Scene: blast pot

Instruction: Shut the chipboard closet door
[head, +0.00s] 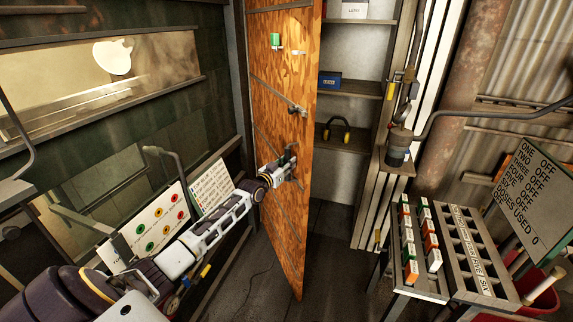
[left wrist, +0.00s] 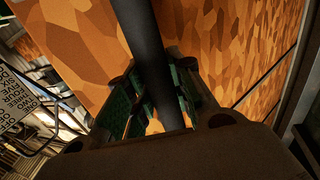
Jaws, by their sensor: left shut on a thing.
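The chipboard closet door (head: 283,95) stands open in the middle of the head view, its orange flaked face toward my left arm. It also fills much of the left wrist view (left wrist: 230,50). My left gripper (head: 287,165) is at the door's face, about mid-height. In the left wrist view its two fingers (left wrist: 160,105) are closed around a dark round bar (left wrist: 150,60), which appears to be the door's handle. The closet (head: 350,105) behind the door shows its shelves. My right gripper does not show in either view.
Ear defenders (head: 337,132) and a blue box (head: 330,82) sit on the closet shelves. A rack table (head: 450,250) with coloured blocks stands at the right. Floor shows below the door.

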